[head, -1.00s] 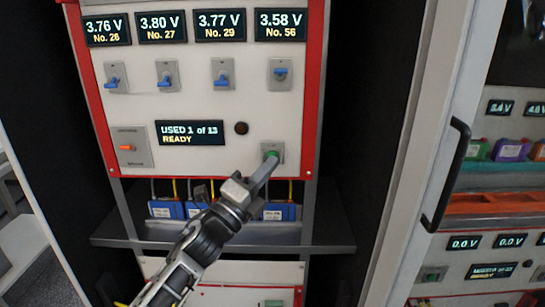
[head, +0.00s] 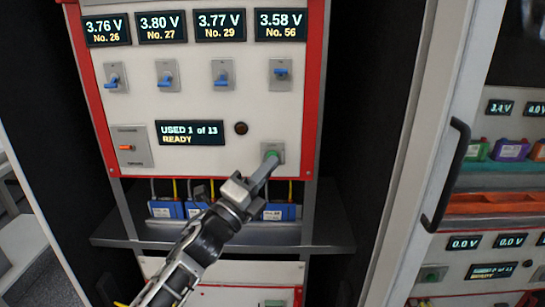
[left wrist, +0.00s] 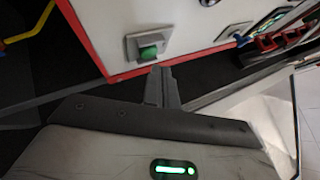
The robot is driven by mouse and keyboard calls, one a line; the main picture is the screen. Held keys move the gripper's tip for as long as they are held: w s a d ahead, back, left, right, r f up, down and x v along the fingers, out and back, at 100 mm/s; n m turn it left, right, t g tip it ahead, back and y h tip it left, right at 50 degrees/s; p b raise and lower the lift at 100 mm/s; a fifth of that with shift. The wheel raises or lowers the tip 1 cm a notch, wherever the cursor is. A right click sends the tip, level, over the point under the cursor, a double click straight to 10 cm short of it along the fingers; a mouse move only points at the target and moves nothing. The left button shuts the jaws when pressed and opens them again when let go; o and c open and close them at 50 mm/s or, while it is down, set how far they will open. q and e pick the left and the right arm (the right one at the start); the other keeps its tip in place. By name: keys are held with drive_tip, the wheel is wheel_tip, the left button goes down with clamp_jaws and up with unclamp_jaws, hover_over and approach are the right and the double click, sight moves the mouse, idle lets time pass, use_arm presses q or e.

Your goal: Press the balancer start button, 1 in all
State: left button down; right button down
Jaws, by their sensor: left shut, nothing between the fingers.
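The green start button (head: 271,151) sits on a grey square plate at the lower right of the white, red-edged panel (head: 215,105). The panel's display (head: 190,132) reads "USED 1 of 13 READY". My left gripper (head: 270,163) is shut and empty, its fingertips right at the lower part of the button in the head view. In the left wrist view the button (left wrist: 149,52) is in plain sight, with the fingertips (left wrist: 162,70) just below and right of it. I cannot tell whether they touch it. My right gripper is not in view.
Several blue-handled switches (head: 166,78) sit above, under voltage displays. An orange switch (head: 127,148) is at left. Blue batteries (head: 280,211) stand on a grey shelf (head: 325,230) below the panel. A cabinet door with a black handle (head: 446,175) stands at right.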

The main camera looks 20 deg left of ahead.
use_arm(q)
drive_tip(key=shift+w, duration=0.1)
drive_tip(key=shift+w+a, duration=0.1)
drive_tip(key=shift+w, duration=0.25)
drive_tip(key=shift+w+a+b, duration=0.15)
drive_tip(key=shift+w+b, duration=0.2)
idle(0.8)
idle(0.3)
drive_tip(key=shift+s+d, duration=0.2)
drive_tip(key=shift+s, duration=0.6)
